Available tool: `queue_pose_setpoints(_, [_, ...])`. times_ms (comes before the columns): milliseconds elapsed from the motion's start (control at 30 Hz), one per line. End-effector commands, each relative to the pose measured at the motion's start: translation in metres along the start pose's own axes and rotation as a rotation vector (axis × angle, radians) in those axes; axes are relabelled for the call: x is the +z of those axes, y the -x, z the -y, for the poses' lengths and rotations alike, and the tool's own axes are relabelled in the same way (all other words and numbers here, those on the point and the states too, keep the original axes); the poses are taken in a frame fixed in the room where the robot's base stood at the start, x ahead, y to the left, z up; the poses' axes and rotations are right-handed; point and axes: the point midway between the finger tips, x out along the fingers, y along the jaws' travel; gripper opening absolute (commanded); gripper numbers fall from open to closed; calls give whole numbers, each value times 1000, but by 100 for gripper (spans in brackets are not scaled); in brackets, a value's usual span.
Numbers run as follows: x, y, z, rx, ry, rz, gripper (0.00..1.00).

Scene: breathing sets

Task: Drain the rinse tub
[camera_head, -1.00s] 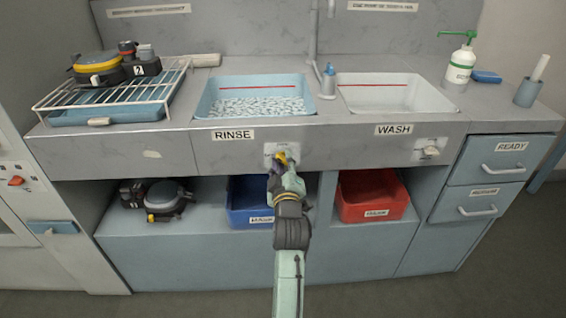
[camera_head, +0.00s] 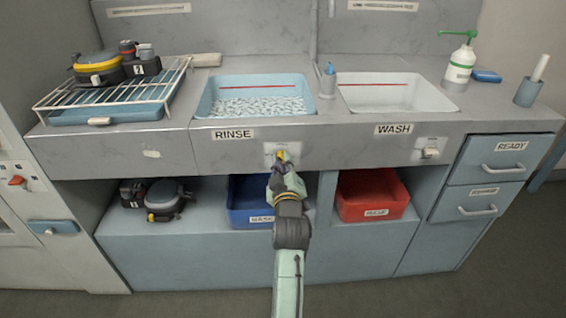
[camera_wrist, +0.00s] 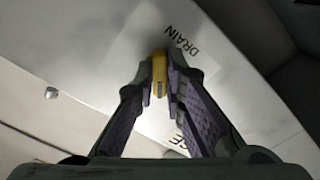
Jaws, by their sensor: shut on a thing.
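The rinse tub (camera_head: 208,102) is a light-blue basin set in the counter, above the RINSE label (camera_head: 233,134). It holds a pale, speckled white-blue fill, below a red line on its back wall. A plate (camera_head: 270,147) with a yellow handle (camera_head: 282,156) is on the counter front, below the tub's right side. My gripper (camera_head: 283,163) is at that plate. In the wrist view my gripper (camera_wrist: 160,88) is shut on the yellow handle (camera_wrist: 158,66), beside the printed word DRAIN (camera_wrist: 181,42). My fingers partly cover a second label.
The white wash tub (camera_head: 425,100) is to the right, with its own front lever (camera_head: 430,153). Blue (camera_head: 245,212) and red (camera_head: 375,200) bins sit on the shelf below, beside my arm. A wire rack (camera_head: 150,93) with masks stands left.

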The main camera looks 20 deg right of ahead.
Motion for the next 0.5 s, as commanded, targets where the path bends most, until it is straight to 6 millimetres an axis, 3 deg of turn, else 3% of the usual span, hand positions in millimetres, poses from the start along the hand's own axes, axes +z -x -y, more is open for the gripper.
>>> queue_pose_setpoints(200, [-1, 0, 0, -1, -215, -1, 0])
queue_pose_setpoints(500, [-1, 0, 0, 0, -258, -2, 0])
